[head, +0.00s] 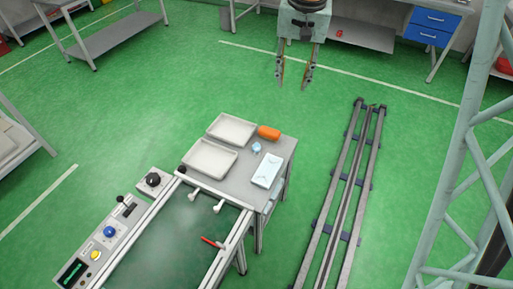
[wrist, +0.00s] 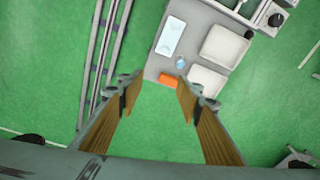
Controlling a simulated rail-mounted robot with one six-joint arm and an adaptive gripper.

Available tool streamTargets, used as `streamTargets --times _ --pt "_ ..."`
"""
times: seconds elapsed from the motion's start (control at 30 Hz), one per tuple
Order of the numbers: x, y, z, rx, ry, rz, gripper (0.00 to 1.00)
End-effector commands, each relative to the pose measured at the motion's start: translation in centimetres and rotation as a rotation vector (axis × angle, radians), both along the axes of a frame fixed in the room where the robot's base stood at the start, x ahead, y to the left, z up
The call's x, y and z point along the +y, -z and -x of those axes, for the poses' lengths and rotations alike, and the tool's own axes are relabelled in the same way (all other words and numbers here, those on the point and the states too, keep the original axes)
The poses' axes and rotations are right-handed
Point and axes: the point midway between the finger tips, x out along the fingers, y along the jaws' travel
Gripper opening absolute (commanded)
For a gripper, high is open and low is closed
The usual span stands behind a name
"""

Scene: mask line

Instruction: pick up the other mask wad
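A small light-blue crumpled mask wad (head: 256,147) lies on the grey side table (head: 240,182), between the trays and a flat white piece with a pale blue mark. It also shows in the wrist view (wrist: 181,63). My gripper (head: 294,86) is high above the floor beyond the table's far edge, apart from the wad. Its fingers are spread wide with nothing between them, and in the wrist view (wrist: 155,92) they point toward the table. No second wad shows clearly.
Two white trays (head: 209,157) stand on the table's left side. An orange block (head: 268,133) lies at its far edge, near the wad. The flat white piece (head: 267,170) lies at right. A conveyor (head: 180,240) adjoins the table in front. Floor rails (head: 345,190) run at right.

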Motion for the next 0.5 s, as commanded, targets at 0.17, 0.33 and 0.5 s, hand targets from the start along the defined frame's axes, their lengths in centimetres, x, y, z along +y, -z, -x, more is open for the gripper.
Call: streamTargets --times 0.17,0.33,0.5 --pt "1.3 2.9 -2.2 0.018 0.012 0.000 0.33" --pt "2.5 5.8 -4.1 0.031 0.023 0.001 0.33" --pt "3.7 8.8 -5.9 0.045 0.035 0.000 0.33"
